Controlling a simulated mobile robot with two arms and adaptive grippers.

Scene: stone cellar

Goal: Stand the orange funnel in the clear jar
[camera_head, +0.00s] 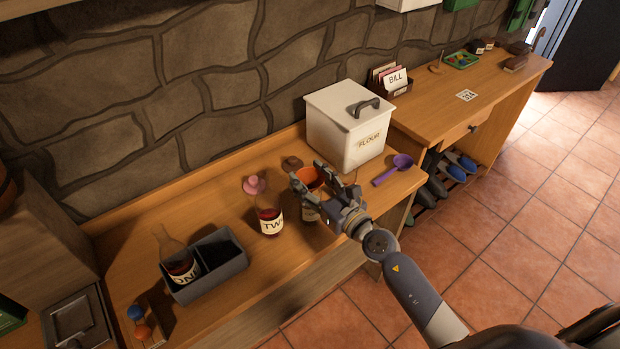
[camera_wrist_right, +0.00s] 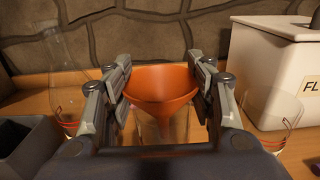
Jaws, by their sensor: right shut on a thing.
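The orange funnel (camera_head: 307,178) is held wide end up in my right gripper (camera_head: 322,194). In the right wrist view the funnel (camera_wrist_right: 160,86) sits between the two fingers of this gripper (camera_wrist_right: 160,88), which are shut on its rim from both sides. Clear glass of a jar (camera_wrist_right: 165,124) shows below and behind the funnel. I cannot tell whether the spout is inside it or in front of it. My left gripper is not in view.
A jar marked TWO (camera_head: 270,222) stands left of my right gripper. A white flour box (camera_head: 345,125) and purple scoop (camera_head: 393,170) are to the right. A pink stopper (camera_head: 254,185) lies behind.

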